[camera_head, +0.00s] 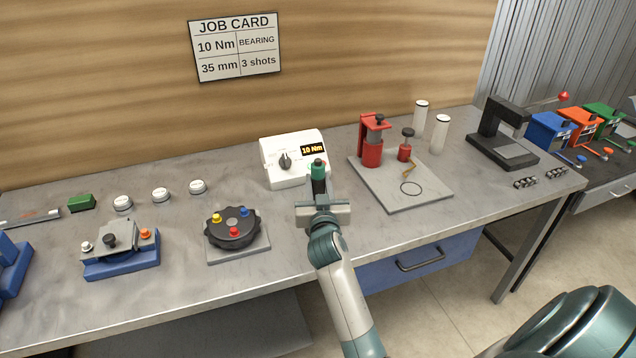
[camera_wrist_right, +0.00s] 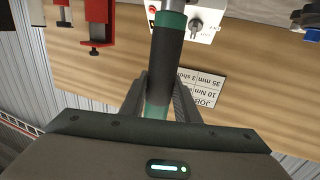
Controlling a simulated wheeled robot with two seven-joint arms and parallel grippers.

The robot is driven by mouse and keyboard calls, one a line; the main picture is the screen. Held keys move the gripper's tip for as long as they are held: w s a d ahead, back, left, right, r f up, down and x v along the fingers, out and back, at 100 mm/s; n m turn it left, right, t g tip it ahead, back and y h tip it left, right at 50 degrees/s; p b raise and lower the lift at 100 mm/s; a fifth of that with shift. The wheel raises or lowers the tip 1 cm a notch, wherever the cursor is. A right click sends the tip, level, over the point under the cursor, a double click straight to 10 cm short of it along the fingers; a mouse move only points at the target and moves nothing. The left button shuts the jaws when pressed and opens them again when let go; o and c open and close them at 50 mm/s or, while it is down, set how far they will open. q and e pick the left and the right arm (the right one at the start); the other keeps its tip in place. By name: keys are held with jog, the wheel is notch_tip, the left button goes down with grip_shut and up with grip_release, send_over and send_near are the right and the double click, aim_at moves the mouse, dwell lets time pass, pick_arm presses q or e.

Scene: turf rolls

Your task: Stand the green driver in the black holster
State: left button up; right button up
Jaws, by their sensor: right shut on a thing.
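The green driver (camera_head: 318,170) is upright in my right gripper (camera_head: 322,206), above the bench in front of the white 10 Nm box. In the right wrist view, which is upside down, the driver (camera_wrist_right: 167,62) has a dark grip with green bands, and its grey metal end points towards the bench. The fingers of my right gripper (camera_wrist_right: 160,102) are shut on it, one on each side. The driver's lower end is hidden behind the gripper in the head view. I cannot make out the black holster for certain. My left gripper is not in view.
The white 10 Nm box (camera_head: 293,158) stands behind the driver. A black round turntable (camera_head: 232,232) is at left. A grey plate (camera_head: 430,195) with red tools is at right. A black press (camera_head: 502,137) stands farther right. The front strip between turntable and plate is mostly free.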

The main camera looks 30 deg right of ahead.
jog(key=o, duration=1.1)
jog(key=shift+o, duration=0.2)
jog(key=shift+r, duration=0.1)
jog(key=shift+s+a, duration=0.25)
jog(key=shift+s, duration=0.2)
jog(key=b+v, duration=0.3)
jog(key=v, duration=0.8)
